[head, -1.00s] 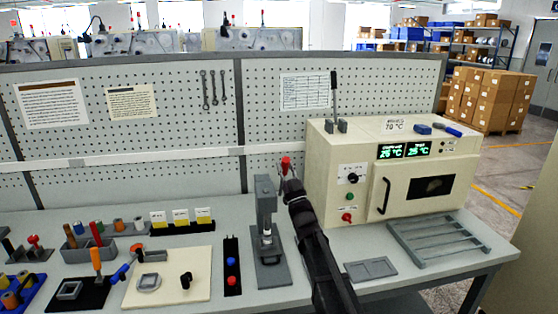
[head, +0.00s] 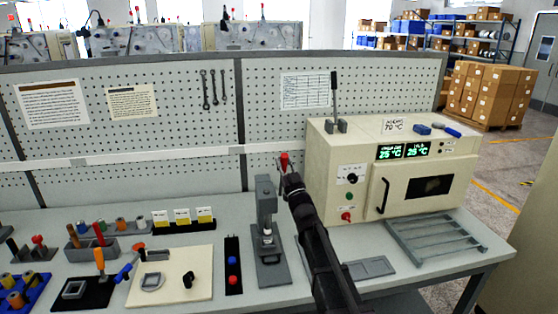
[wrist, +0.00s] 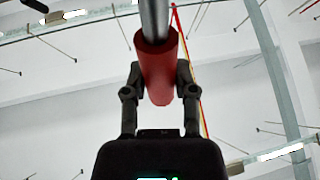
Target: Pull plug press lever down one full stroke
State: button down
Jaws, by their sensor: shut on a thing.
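The plug press (head: 265,238) is a grey upright stand on a base plate, on the bench left of my arm. Its lever carries a red grip (head: 284,159), which stands up beside the top of the press. My gripper (head: 288,176) is at the red grip, and my arm hides part of the lever in the head view. In the wrist view the red grip (wrist: 157,75) and the metal lever rod (wrist: 153,18) show close up. My gripper (wrist: 160,82) is shut on the red grip, with one finger on each side.
A cream oven (head: 335,180) stands to the right of my arm, close by. A grey rack (head: 450,244) and a flat grey plate (head: 370,268) lie in front of it. A black strip with buttons (head: 232,250) lies left of the press. The pegboard is behind.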

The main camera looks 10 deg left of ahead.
jog(key=shift+w+a+r+m+g+h+p, duration=0.25)
jog(key=shift+w+r+g+h+p, duration=0.35)
jog(key=shift+p, duration=0.9)
jog(key=shift+w+a+r+m+g+h+p, duration=0.2)
jog(key=shift+w+r+g+p, duration=0.2)
jog(key=shift+w+r+p, duration=0.75)
jog(key=shift+s+f+p, duration=0.15)
jog(key=shift+f+p, duration=0.1)
jog(key=shift+p, duration=0.35)
jog(key=shift+w+a+r+g+p, duration=0.15)
jog(key=shift+w+g+p, duration=0.15)
jog(key=shift+p, duration=0.15)
jog(key=shift+w+a+r+m+g+h+p, duration=0.15)
jog(key=shift+w+r+g+h+p, duration=0.15)
jog(key=shift+w+p, duration=0.4)
jog(key=shift+w+a+r+m+g+h+p, duration=0.1)
jog(key=shift+w+a+r+g+h+p, duration=0.2)
jog(key=shift+p, duration=0.7)
jog(key=shift+w+d+p, duration=0.1)
jog(key=shift+w+p, duration=0.1)
jog(key=shift+p, duration=0.1)
jog(key=shift+w+a+r+g+h+p, duration=0.15)
jog(key=shift+w+a+g+h+p, duration=0.25)
jog(key=shift+w+p, duration=0.45)
jog(key=shift+w+a+r+g+h+p, duration=0.1)
jog(key=shift+w+g+h+p, duration=0.1)
jog(key=shift+w+g+p, duration=0.6)
jog(key=shift+m+p, duration=0.3)
jog(key=shift+p, duration=0.15)
